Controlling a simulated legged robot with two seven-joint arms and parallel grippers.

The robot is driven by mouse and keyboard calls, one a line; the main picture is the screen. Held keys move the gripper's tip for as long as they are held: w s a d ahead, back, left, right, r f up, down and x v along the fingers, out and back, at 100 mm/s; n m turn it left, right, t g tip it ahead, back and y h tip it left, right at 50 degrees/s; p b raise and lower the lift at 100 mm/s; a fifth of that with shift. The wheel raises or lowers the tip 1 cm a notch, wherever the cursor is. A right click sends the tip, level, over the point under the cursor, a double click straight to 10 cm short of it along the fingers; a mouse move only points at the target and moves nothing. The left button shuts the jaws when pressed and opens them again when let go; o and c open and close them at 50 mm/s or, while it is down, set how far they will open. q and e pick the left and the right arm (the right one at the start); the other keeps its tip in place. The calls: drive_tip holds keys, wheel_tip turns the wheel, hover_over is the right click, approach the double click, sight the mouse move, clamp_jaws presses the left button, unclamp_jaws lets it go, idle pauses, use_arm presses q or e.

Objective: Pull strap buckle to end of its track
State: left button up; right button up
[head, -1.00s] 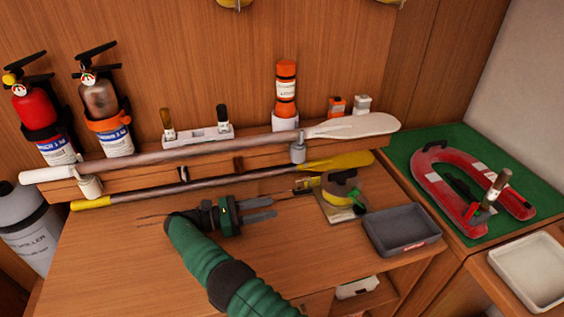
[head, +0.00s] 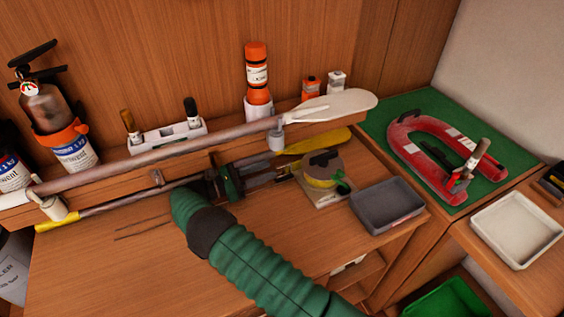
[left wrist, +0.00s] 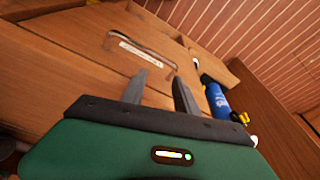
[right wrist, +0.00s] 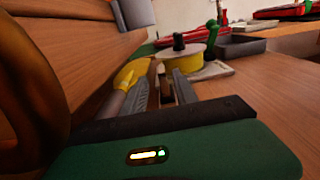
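A round yellow-rimmed reel (head: 322,172) on a pale base plate sits on the wooden bench. A small dark and yellow fitting, which looks like the strap buckle (head: 284,174), is at its left side. My right gripper (head: 272,175) is low over the bench, left of the reel, with its fingers pointing at the fitting. In the right wrist view, the fingers (right wrist: 162,84) are apart, and a small dark brown piece shows between or just beyond them; contact cannot be told.
A long paddle (head: 170,157) lies on a rail just behind my right gripper, with a yellow-ended paddle (head: 62,225) below it. A grey tray (head: 387,205) stands right of the reel. Two thin dark lines (head: 145,228) mark the clear bench at left.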

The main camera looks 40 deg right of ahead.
sight(283, 165)
drive_tip(key=x, duration=0.5)
drive_tip(key=shift+s+d+r, duration=0.15)
drive_tip(key=shift+s, duration=0.05)
drive_tip(key=shift+d, duration=0.45)
drive_tip(key=shift+s, duration=0.1)
clamp_jaws()
idle(0.6)
